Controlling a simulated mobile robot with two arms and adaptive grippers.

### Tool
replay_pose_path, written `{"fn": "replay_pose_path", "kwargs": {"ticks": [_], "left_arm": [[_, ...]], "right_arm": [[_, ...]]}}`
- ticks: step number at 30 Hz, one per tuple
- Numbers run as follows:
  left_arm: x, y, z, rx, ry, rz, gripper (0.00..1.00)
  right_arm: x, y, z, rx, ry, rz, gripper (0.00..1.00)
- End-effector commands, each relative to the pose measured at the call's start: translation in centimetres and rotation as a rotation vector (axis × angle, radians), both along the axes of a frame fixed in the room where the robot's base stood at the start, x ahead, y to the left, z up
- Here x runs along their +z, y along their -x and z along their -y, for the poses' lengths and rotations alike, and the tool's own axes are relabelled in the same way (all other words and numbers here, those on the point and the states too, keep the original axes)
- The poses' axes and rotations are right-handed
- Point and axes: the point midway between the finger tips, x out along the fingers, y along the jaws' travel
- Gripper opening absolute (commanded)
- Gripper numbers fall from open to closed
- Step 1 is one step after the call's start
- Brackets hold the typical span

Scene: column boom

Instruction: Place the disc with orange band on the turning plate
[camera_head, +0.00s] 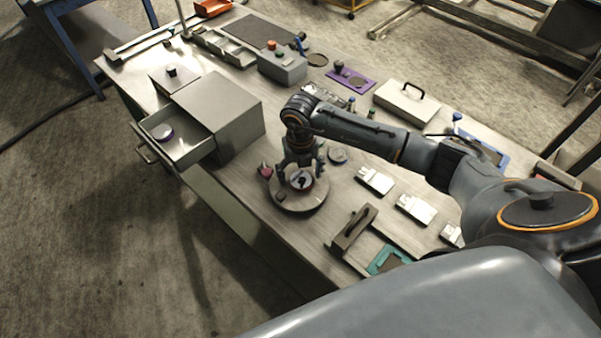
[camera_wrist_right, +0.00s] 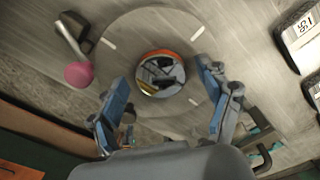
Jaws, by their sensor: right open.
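The turning plate (camera_head: 291,203) is a round grey plate near the front edge of the table; in the right wrist view (camera_wrist_right: 120,35) it carries white marks. The disc with orange band (camera_wrist_right: 161,73) lies on the plate, close to its middle, and its top looks shiny and dark. It also shows in the head view (camera_head: 302,181), partly covered by the fingers. My right gripper (camera_head: 301,170) is over the disc. In the right wrist view its blue fingers (camera_wrist_right: 168,112) are spread apart, one to each side of the disc and clear of it. My left gripper is not in view.
A pink ball-ended lever (camera_wrist_right: 79,74) stands beside the plate. A dark-handled block (camera_head: 353,229) and several white blocks (camera_head: 375,180) lie to the right of the plate.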

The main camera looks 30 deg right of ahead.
Motion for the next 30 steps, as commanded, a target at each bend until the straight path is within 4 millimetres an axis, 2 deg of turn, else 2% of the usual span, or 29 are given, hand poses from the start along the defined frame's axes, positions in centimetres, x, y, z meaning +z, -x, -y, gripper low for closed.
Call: {"fn": "replay_pose_path", "kwargs": {"ticks": [1,5,12,18,24,30], "left_arm": [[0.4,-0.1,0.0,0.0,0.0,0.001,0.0],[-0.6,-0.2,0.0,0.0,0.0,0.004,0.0],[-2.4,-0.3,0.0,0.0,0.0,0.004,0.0],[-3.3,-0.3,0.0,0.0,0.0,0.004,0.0],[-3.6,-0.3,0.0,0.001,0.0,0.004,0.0],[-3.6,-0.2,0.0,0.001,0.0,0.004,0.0]], "right_arm": [[0.4,0.0,0.0,0.0,-0.001,0.001,0.78],[1.8,-0.2,0.0,0.0,-0.001,0.007,0.78],[7.0,-0.2,0.0,0.002,0.0,0.008,0.78],[10.5,-0.1,0.0,0.0,0.0,0.004,0.78],[12.1,0.0,0.0,0.001,0.0,0.002,0.78],[12.3,0.0,0.0,0.0,-0.001,0.0,0.78]]}}
